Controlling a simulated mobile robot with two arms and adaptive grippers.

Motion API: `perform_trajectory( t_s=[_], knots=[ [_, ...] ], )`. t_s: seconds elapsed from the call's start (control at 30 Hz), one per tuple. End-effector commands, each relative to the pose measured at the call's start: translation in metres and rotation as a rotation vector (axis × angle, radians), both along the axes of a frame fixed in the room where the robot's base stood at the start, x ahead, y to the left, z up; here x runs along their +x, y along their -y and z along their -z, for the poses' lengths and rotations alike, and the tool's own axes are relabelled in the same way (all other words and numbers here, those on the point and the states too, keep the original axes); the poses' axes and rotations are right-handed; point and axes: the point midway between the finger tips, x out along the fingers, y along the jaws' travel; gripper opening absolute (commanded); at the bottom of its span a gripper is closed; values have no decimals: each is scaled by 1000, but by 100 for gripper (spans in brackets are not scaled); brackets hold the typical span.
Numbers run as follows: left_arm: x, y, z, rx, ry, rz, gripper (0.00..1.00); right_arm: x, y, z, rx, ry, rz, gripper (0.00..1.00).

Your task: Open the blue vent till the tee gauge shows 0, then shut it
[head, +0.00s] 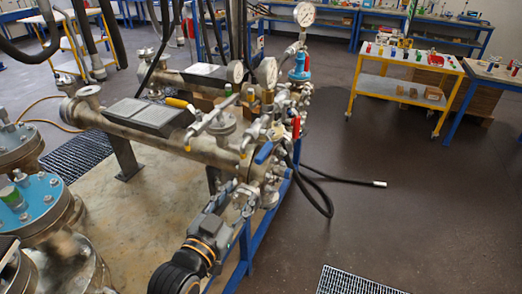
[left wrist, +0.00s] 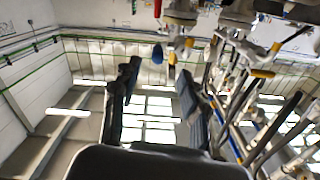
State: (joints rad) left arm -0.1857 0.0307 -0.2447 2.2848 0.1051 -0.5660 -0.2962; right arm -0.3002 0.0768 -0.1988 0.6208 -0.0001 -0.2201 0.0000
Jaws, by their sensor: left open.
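A blue lever handle (head: 264,152) sits on the valve cluster at the right end of the flanged vessel. A small blue handle (left wrist: 158,54) also shows in the left wrist view, beyond the gap between my fingertips. I cannot tell for certain which is the vent. Round white gauges stand above: one on top (head: 304,14), one in the middle (head: 267,71) and one at left (head: 236,72). I cannot tell which is the tee gauge, and the readings are too small. My left gripper (head: 236,192) is open and empty, below the valves; its two fingers (left wrist: 156,82) show apart.
A red handle (head: 296,127) and yellow-tipped levers crowd the valve cluster. A black hose (head: 345,180) trails onto the floor at right. A yellow trolley (head: 402,92) stands beyond. The floor right of the skid is mostly clear. Blue-topped vessels (head: 35,198) are at left.

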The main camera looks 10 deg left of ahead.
Motion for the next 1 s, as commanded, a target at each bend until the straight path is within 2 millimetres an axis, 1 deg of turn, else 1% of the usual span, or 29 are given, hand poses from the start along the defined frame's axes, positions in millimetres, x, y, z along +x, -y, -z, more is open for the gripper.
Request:
perform_trajectory(
  t_s=[0.03,0.1,0.17,0.23,0.47,0.7,0.8,1.0],
  knots=[
    [-3,0,-12,-3,19,2,44,2,2,-2,-2,3,0,40],
    [-3,0,-21,-5,34,3,44,3,4,-3,-4,4,0,40],
    [1,1,-23,-6,38,2,44,4,6,-4,-7,6,0,40],
    [9,4,-24,-6,38,2,44,5,7,-7,-9,7,-1,40],
    [52,18,-26,-6,37,2,44,3,8,-21,-9,5,-2,40],
    [95,31,-24,-6,36,3,44,1,4,-32,-5,1,-2,40],
    [109,35,-24,-5,37,3,44,0,1,-35,-1,0,-2,40],
    [124,40,-22,-5,36,2,44,0,-4,-38,5,-1,-1,40]
  ],
)
